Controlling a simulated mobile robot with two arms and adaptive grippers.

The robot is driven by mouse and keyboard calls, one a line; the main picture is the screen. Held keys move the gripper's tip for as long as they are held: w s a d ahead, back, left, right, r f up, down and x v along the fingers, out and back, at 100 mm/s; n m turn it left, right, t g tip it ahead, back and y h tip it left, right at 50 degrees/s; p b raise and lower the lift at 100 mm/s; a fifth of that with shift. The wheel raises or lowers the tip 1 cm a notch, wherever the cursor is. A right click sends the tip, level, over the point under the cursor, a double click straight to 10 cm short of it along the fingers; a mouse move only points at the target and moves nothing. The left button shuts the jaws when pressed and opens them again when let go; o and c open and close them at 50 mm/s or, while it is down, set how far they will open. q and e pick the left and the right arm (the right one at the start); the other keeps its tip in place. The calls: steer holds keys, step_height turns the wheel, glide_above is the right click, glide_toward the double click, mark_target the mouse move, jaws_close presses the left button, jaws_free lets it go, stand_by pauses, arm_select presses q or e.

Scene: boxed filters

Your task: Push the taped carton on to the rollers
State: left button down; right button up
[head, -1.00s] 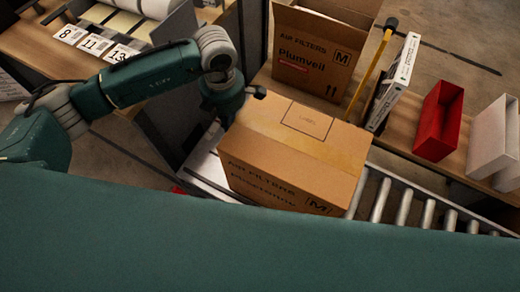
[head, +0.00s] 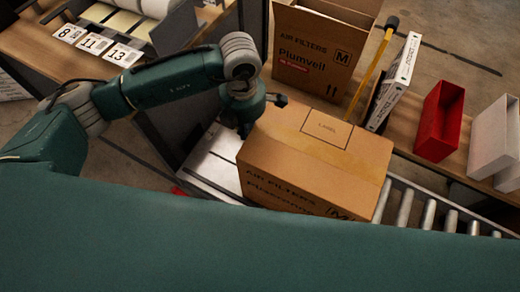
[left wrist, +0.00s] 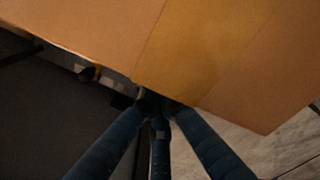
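The taped carton (head: 310,160) is a closed brown box marked AIR FILTERS, with a tape strip and a label outline on top. It sits partly on a pale metal plate (head: 212,165), with its right end over the near part of the rollers (head: 427,213). My left gripper (head: 244,128) is at the carton's left end; its fingertips are hidden in the head view. In the left wrist view the fingers (left wrist: 155,103) come together at the carton's side (left wrist: 200,50), with nothing seen between them. Whether they touch it is hard to tell. My right gripper is not in view.
An open Plumveil carton (head: 320,55) stands behind, beside a yellow stick (head: 372,75) and a white box (head: 398,85). A red bin (head: 438,120) and a white bin (head: 493,135) are at right. The visible rollers right of the carton are clear.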

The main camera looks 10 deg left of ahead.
arm_select(q)
steer(key=shift+s+d+b, duration=0.1)
steer(key=shift+s+d, duration=0.15)
steer(key=shift+d, duration=0.55)
steer(key=shift+s+d+b, duration=0.1)
steer(key=shift+s+d, duration=0.2)
steer(key=shift+d, duration=0.5)
steer(key=shift+s+d+b, duration=0.1)
steer(key=shift+s+d, duration=0.15)
steer(key=shift+d, duration=0.55)
steer(key=shift+s+d+b, duration=0.15)
steer(key=shift+s+d, duration=0.1)
steer(key=shift+d, duration=0.5)
steer(key=shift+s+d+b, duration=0.2)
steer(key=shift+s+d, duration=0.1)
steer(key=shift+d, duration=0.5)
steer(key=shift+s+d+b, duration=0.15)
steer(key=shift+s+d, duration=0.1)
steer(key=shift+d, duration=0.5)
steer(key=d, duration=0.1)
steer(key=s+d+b, duration=0.1)
steer(key=d, duration=0.2)
steer(key=shift+s+d, duration=0.35)
